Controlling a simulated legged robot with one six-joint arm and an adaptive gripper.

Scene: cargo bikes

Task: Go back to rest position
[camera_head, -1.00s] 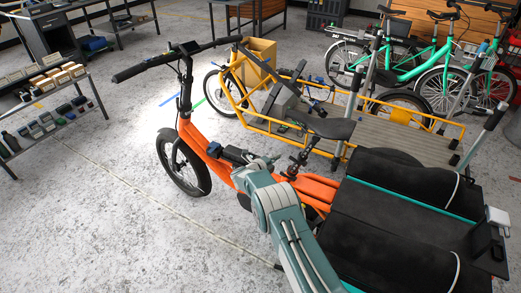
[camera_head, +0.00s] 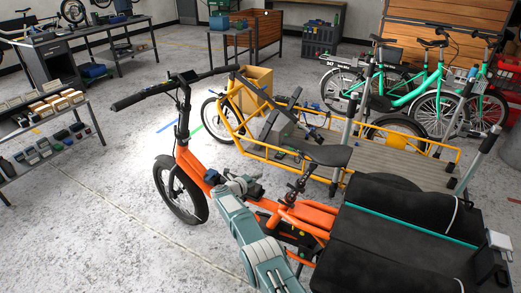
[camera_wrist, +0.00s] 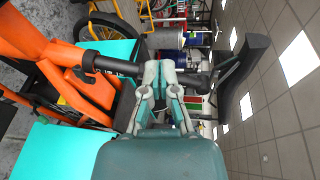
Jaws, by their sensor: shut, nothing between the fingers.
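My gripper (camera_wrist: 160,68) is in the middle of the wrist view with its two fingers together and nothing between them. In the head view, my arm reaches up from the bottom edge, and my gripper (camera_head: 240,185) is in front of the orange cargo bike (camera_head: 196,162). The arm hides part of the bike's frame. In the wrist view, the orange frame (camera_wrist: 45,55) is to the left, and a dark bar passes close behind the fingers. I cannot tell whether they touch it.
A yellow cargo bike (camera_head: 228,118) stands behind the orange one. Green bikes (camera_head: 412,92) stand at the back right. A shelf (camera_head: 97,122) with small boxes is at the left. Black cargo bags (camera_head: 385,250) fill the lower right. Open floor (camera_head: 90,220) lies at the lower left.

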